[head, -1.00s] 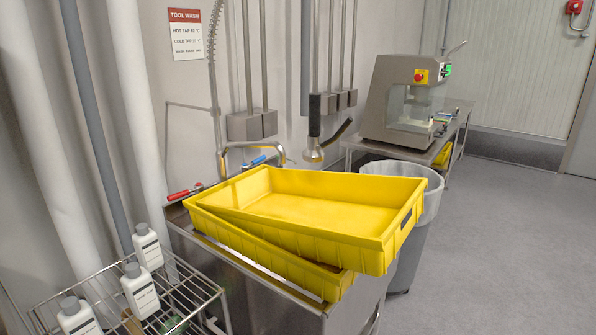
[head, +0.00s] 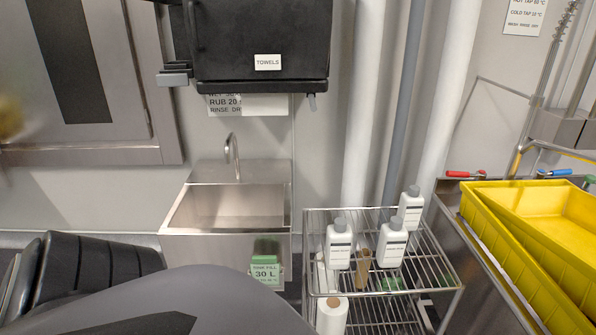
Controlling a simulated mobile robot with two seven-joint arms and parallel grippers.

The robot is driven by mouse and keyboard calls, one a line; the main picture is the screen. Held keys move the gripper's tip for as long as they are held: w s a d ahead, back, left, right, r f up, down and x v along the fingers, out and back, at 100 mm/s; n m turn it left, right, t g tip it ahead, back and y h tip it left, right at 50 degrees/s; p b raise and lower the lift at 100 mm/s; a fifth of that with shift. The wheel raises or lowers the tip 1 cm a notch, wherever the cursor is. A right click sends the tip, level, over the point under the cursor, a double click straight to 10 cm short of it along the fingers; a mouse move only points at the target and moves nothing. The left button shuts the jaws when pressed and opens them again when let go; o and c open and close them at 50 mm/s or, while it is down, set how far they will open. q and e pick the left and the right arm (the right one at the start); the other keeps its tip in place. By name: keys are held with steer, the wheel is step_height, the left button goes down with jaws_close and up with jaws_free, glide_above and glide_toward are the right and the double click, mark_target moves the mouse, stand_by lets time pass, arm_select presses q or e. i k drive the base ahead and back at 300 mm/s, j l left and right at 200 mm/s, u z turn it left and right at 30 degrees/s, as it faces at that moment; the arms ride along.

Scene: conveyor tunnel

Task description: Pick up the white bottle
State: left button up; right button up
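Three white bottles with grey caps and dark-printed labels stand upright on the top shelf of a wire rack (head: 455,281) in the head view. One white bottle (head: 339,246) is at the left front, one (head: 392,246) is in the middle, and one (head: 410,208) is at the back right. A dark, rounded part of my own body fills the lower left of the view. Neither of my grippers can be made out.
A steel sink (head: 226,207) is left of the rack, under a black towel dispenser (head: 262,40). Yellow trays (head: 500,235) sit at the right.

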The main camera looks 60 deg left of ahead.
mark_target(339, 240)
steer(key=u, duration=1.5)
